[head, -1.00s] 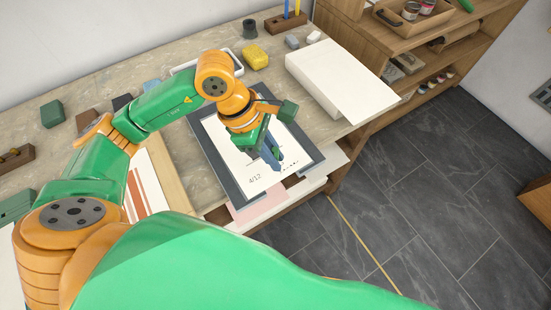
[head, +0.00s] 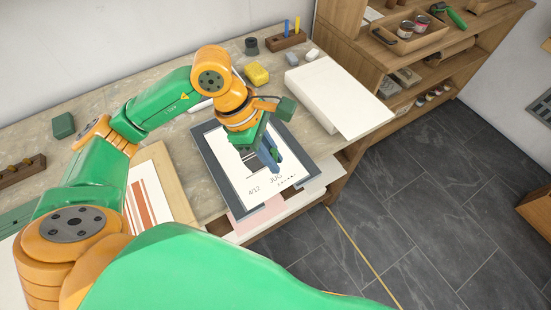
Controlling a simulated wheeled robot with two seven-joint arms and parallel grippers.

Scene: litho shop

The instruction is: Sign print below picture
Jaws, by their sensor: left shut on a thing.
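The print (head: 234,160) is a white sheet with a dark picture, partly hidden behind my left gripper. It lies on a dark grey board (head: 224,187) at the bench's front edge. Below the picture the sheet bears "4/12" at left, "JUG" in the middle and a row of small dark marks at right. My left gripper (head: 272,160) points down over the lower part of the picture, just above "JUG". It is shut on a thin thing, seemingly a pencil, mostly hidden by the blue-grey fingers. Whether its tip touches the paper I cannot tell. My right gripper is out of view.
A pencil rack (head: 287,41) with a blue and a yellow pencil stands at the back. A yellow sponge (head: 257,74) and a white paper stack (head: 325,95) lie near it. A striped print (head: 150,198) lies left. Shelves (head: 420,65) stand right, with open floor in front.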

